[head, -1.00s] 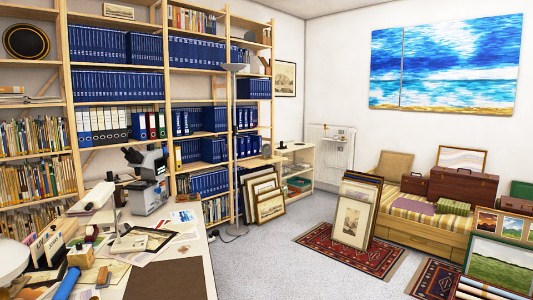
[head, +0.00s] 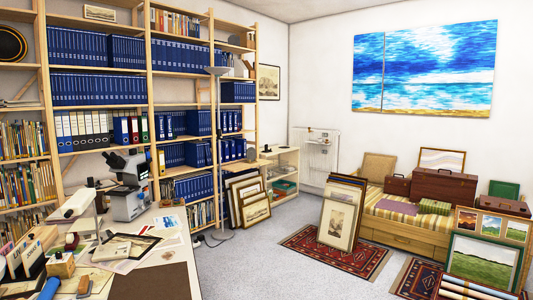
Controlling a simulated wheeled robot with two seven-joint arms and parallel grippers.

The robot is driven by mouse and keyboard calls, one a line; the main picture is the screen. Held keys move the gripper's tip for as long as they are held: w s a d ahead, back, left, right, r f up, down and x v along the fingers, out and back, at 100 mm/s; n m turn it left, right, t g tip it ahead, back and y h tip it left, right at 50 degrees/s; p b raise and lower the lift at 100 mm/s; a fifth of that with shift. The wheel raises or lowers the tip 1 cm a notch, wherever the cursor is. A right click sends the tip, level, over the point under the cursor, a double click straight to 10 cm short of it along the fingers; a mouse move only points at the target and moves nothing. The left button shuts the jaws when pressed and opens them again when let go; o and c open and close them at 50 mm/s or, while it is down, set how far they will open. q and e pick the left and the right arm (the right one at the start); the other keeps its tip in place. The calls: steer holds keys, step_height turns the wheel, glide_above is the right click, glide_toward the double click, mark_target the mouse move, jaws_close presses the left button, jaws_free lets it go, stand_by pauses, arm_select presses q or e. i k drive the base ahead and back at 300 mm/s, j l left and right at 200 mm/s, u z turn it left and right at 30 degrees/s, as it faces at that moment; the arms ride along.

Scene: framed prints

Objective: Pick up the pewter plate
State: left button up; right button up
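I cannot make out a plate that is clearly pewter. A round dark plate-like disc with a gold ring (head: 12,43) stands upright on the upper shelf at the far left, partly cut off by the picture's edge. Its material cannot be told. Neither of my grippers is in view.
A cluttered desk (head: 150,282) fills the lower left, with a microscope (head: 130,180) on it. Tall shelves of blue binders (head: 185,58) stand behind. Framed prints (head: 340,222) lean on a patterned rug (head: 300,244). Grey carpet (head: 255,265) is clear between desk and rugs.

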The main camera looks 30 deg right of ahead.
mark_target(251, 153)
steer(key=z, duration=1.95)
steer(key=i+l+z, duration=0.5)
steer(key=i+z, duration=0.2)
steer(key=i, duration=0.2)
steer(key=i+z, duration=0.4)
steer(key=i+j+u, duration=0.15)
steer(key=i+u, duration=0.65)
steer(key=i, duration=0.15)
steer(key=i+l+u, duration=0.15)
steer(key=i+u, duration=0.25)
steer(key=i+l+u, duration=0.4)
steer(key=i, duration=0.15)
steer(key=i+j+u, duration=0.25)
steer(key=i+u, duration=0.15)
steer(key=i, duration=0.3)
steer(key=i+u, duration=0.45)
steer(key=i, duration=0.25)
steer(key=i+l+u, duration=0.15)
steer(key=i+u, duration=0.25)
steer(key=i, duration=0.35)
steer(key=i+z, duration=0.15)
steer(key=i, duration=2.15)
steer(key=i+u, duration=0.45)
steer(key=i, duration=0.85)
steer(key=i+l+z, duration=0.1)
steer(key=i+z, duration=0.65)
steer(key=i+j+z, duration=0.15)
steer(key=i+z, duration=0.25)
